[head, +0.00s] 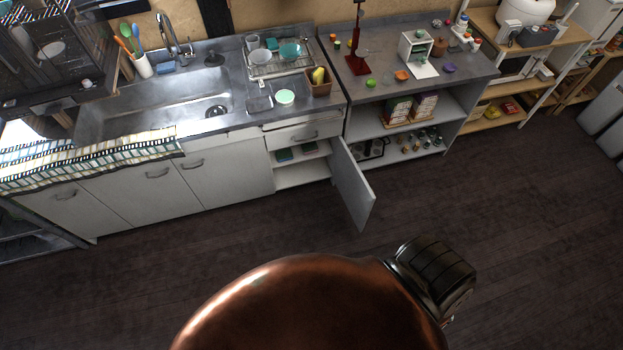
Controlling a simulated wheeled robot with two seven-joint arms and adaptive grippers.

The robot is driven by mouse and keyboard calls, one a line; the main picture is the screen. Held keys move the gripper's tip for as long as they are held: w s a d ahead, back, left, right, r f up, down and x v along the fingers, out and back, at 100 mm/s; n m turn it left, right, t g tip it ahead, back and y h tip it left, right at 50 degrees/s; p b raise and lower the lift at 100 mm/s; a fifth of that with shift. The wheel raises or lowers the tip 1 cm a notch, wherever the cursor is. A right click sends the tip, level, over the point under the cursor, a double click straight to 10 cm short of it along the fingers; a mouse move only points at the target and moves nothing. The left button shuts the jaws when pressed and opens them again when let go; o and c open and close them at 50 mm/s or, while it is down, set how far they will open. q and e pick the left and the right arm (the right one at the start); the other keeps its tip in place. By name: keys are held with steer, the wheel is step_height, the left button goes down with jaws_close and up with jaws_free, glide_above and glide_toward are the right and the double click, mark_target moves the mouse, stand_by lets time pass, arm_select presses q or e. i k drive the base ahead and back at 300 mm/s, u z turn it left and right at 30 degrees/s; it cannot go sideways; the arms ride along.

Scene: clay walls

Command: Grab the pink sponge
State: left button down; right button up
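I cannot make out a pink sponge anywhere in the head view. A small blue block (165,66) lies on the counter behind the sink, too small to identify. A round pale green item (285,97) sits on the counter right of the sink. Dark green items (290,153) lie inside the open cabinet below; I cannot tell what they are. Neither of my grippers is in view.
The metal sink (160,108) is set in the counter. The open cabinet door (352,187) juts into the room. Dark wooden floor (180,245) lies clear in front.

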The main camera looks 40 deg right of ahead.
mark_target(310, 147)
steer(key=u, duration=2.55)
steer(key=k, duration=2.95)
steer(key=z, duration=2.25)
